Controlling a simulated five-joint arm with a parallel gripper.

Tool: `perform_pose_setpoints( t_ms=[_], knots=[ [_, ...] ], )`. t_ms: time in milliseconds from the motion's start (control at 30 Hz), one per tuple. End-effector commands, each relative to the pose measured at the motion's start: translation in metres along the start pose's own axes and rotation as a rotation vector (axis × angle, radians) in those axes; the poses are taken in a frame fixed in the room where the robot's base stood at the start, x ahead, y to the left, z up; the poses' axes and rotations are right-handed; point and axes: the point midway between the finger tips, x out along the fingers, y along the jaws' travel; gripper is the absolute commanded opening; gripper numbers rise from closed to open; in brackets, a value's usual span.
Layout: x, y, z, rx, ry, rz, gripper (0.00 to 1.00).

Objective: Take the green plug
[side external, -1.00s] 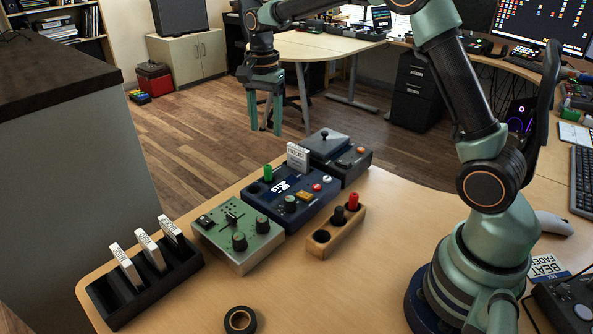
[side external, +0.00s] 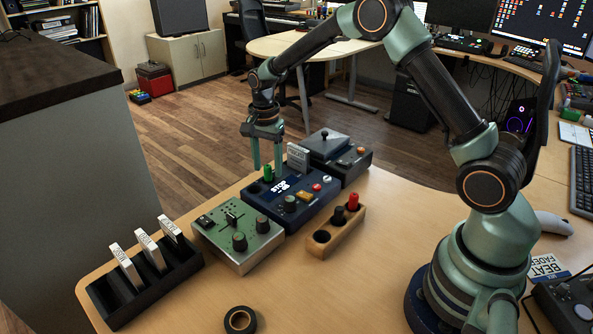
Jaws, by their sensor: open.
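The green plug (side external: 268,173) stands upright in the far left part of the dark blue box (side external: 277,208), which is marked "STOP 05". My gripper (side external: 267,170) points down at the plug with its jaws open. One finger shows to the left of the plug and the other to its right. I cannot tell whether either finger touches the plug.
A white labelled cartridge (side external: 298,157) stands close to the right of my gripper. A green-grey knob box (side external: 238,242), a dark joystick box (side external: 336,152) and a wooden holder (side external: 322,241) with black and red plugs surround the blue box. A cartridge rack (side external: 123,306) stands at left.

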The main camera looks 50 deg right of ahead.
Motion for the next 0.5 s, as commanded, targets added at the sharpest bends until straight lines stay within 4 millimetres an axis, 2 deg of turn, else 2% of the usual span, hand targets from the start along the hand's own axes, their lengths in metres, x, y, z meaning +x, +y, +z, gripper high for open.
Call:
perform_pose_setpoints(
  t_ms=[100,333,367,500],
  knots=[
    [0.0088,0.0004,0.0001,0.000,0.000,0.001,0.61],
    [0.0096,0.0001,0.0000,0.000,0.000,-0.001,0.61],
    [0.0096,0.0001,0.0001,0.000,0.000,0.000,0.53],
    [0.0094,0.0001,0.0001,0.000,0.000,0.000,0.00]
  ],
)
